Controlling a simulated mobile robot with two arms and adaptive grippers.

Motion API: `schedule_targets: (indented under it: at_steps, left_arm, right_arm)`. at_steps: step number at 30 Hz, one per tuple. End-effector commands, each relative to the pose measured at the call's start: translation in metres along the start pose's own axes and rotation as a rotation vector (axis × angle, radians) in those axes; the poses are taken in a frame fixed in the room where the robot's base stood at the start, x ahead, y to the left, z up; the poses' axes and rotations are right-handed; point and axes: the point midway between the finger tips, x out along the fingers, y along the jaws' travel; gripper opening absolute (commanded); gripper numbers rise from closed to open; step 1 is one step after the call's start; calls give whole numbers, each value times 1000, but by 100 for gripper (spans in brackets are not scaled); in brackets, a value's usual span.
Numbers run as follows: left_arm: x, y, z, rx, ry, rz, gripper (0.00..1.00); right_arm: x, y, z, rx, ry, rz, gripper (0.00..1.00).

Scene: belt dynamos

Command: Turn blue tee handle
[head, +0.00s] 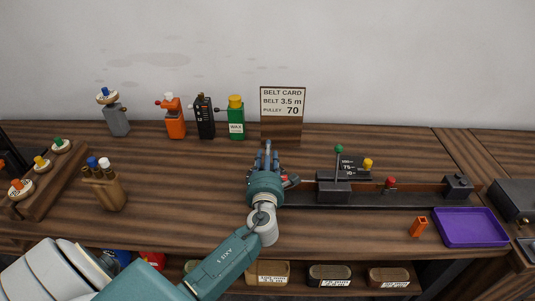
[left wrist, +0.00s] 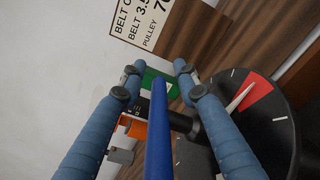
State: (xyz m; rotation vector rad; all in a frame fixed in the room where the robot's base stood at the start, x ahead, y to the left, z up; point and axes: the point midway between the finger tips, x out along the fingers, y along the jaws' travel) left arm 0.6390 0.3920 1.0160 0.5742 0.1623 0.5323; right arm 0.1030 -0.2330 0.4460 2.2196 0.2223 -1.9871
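In the left wrist view a smooth blue bar (left wrist: 158,135), which looks like the blue tee handle, runs up the middle between my two fingers. A black dial (left wrist: 270,140) with a red sector and a pale pointer is just right of it. My left gripper (left wrist: 158,66) has its two blue fingers apart, one on each side of the bar, with gaps showing. In the head view my left gripper (head: 267,157) is over the left end of the black bench fixture (head: 400,199) and hides most of the dial and handle. My right gripper is not in view.
The belt card (head: 283,103) stands behind the gripper. A green wax bottle (head: 236,118) and an orange tool (head: 174,119) stand back left. A green-knobbed lever (head: 338,160), a red knob (head: 390,183) and a purple tray (head: 470,228) lie to the right.

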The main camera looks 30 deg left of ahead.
Motion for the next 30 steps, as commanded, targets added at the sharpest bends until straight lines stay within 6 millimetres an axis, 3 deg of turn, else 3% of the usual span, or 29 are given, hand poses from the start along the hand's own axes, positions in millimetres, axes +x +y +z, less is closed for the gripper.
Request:
schedule_targets:
  at_steps: [4, 9, 22, 30]
  left_arm:
    - [0, 0, 0, 0, 0, 0, 32]
    - [0, 0, 0, 0, 0, 0, 0]
    - [-1, 0, -1, -1, 17, 22, 0]
    - [-2, 5, -5, -3, 98, 139, 0]
  right_arm:
    - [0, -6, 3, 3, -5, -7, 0]
    - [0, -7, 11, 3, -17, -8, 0]
    - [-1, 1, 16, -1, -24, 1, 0]
    - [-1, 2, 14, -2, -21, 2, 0]
